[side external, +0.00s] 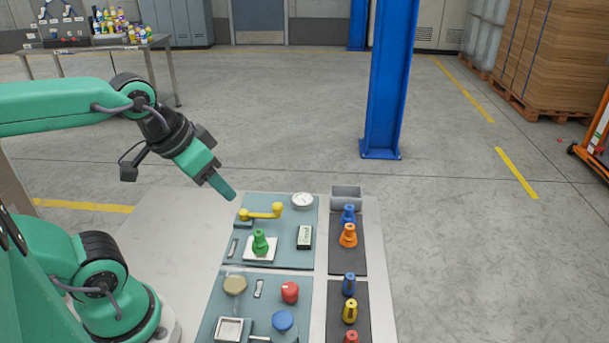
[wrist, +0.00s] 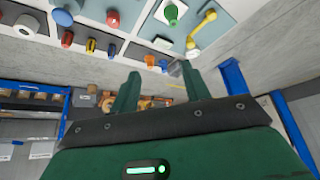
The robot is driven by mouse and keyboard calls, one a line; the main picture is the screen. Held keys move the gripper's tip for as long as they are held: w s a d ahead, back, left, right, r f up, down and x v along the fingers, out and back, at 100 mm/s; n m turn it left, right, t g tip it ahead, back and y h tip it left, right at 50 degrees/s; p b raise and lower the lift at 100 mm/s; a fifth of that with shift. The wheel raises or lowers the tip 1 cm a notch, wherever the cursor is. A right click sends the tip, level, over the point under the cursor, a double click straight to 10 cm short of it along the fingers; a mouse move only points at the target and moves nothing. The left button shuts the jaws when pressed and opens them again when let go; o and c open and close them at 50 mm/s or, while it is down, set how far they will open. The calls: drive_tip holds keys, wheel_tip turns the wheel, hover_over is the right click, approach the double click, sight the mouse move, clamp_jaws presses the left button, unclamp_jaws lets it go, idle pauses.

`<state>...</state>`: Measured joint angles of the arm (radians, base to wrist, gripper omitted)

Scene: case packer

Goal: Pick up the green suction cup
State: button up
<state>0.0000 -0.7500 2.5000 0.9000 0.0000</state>
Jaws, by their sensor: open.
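The green suction cup (side external: 260,243) stands upright on a white square pad (side external: 250,254) on the blue-grey panel. In the wrist view the green suction cup (wrist: 171,14) shows near the top edge, right of the middle. My gripper (side external: 223,188) is above the bench, up and to the left of the cup in the side view, well clear of it. In the wrist view my gripper (wrist: 160,82) has its two green fingers apart, with nothing held between them.
A yellow handle (side external: 262,212) lies behind the cup. A black-and-white device (side external: 305,237) stands to its right. Blue and orange (side external: 348,236) cups stand on a dark strip further right, by a grey bin (side external: 346,196). A red knob (side external: 290,291) sits nearer the camera.

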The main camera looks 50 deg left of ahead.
drive_tip(key=shift+w, duration=0.15)
idle(0.7)
drive_tip(key=m+g, duration=0.5)
drive_tip(key=m, duration=0.1)
hover_over(259, 232)
wheel_tip(259, 232, down, 12)
drive_tip(key=shift+d+f, duration=0.15)
drive_tip(key=shift+f, duration=0.1)
drive_tip(key=shift+w+f+g, duration=0.1)
drive_tip(key=shift+f+g, duration=0.2)
drive_tip(key=shift+f, duration=0.4)
drive_tip(key=shift+a+f, duration=0.2)
drive_tip(key=shift+f, duration=3.7)
